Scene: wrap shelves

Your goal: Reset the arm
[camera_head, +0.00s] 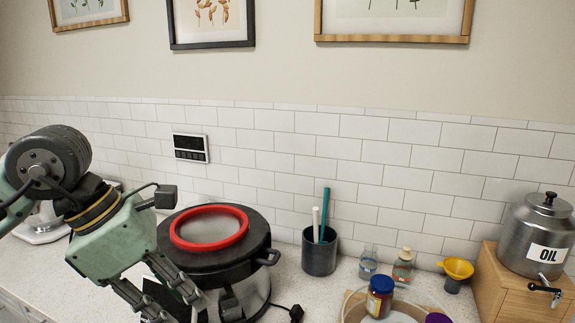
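My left gripper (172,306) comes in from the left and points down in front of the large black and steel pot-like appliance (247,257). Its two fingers stand apart, with a dark panel visible between and behind them; I see nothing clearly held. The fingers' lower ends are close to the bottom edge of the picture. The forearm hides the left part of the appliance. My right gripper is not in view.
A red ring (240,236) lies on the appliance's lid. A dark cup (319,255) with utensils, small bottles (402,268), a jar (380,297), a yellow funnel (457,268) and an oil can (537,237) on a wooden stand (492,290) line the counter. A tiled wall is behind.

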